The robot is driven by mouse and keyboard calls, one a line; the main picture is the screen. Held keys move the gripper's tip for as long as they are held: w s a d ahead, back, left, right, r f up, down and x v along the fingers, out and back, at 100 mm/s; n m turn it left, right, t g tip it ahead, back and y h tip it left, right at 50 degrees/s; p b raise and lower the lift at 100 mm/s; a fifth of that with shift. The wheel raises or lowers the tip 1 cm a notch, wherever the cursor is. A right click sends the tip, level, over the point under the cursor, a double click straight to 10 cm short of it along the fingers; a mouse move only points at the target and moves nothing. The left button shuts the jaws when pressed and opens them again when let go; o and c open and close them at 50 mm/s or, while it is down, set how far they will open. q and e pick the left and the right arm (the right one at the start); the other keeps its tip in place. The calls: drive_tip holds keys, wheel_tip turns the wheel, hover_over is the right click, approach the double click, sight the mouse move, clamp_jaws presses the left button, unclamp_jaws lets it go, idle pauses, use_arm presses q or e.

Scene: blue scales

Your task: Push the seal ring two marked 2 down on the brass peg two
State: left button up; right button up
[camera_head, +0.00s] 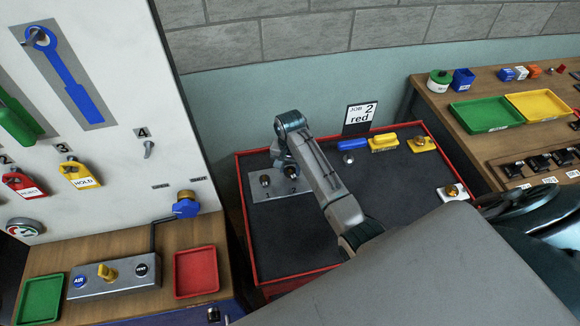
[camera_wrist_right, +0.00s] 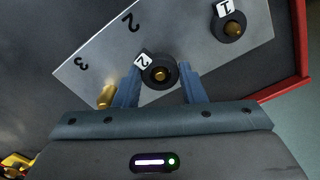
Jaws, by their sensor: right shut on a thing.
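The black seal ring two (camera_wrist_right: 149,78), with a white tag marked 2, is around the brass peg two (camera_wrist_right: 161,75), whose tip shows through its hole. How far down the peg it sits, I cannot tell. My right gripper (camera_wrist_right: 158,80) is shut on this ring, one blue finger on each side; in the head view the gripper (camera_head: 283,162) points down over the grey plate (camera_head: 262,192). The plate, also in the wrist view (camera_wrist_right: 180,35), has printed numbers. A ring tagged 1 (camera_wrist_right: 231,31) is around another brass peg. The brass peg three (camera_wrist_right: 106,96) is bare. My left gripper is out of view.
The plate lies in a dark, red-rimmed tray (camera_head: 259,270). A job card (camera_head: 360,117) reading "2 red", a blue piece (camera_head: 351,145) and yellow pieces (camera_head: 384,143) are at its back. A white panel (camera_head: 110,120) stands left. The tray's middle is partly hidden by my arm.

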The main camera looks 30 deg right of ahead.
drive_tip(key=shift+f, duration=0.8)
drive_tip(key=o, duration=1)
wheel_tip(320, 180, up, 8)
drive_tip(key=b, duration=0.3)
drive_tip(key=shift+r+p, duration=0.5)
drive_tip(key=shift+r, duration=0.95)
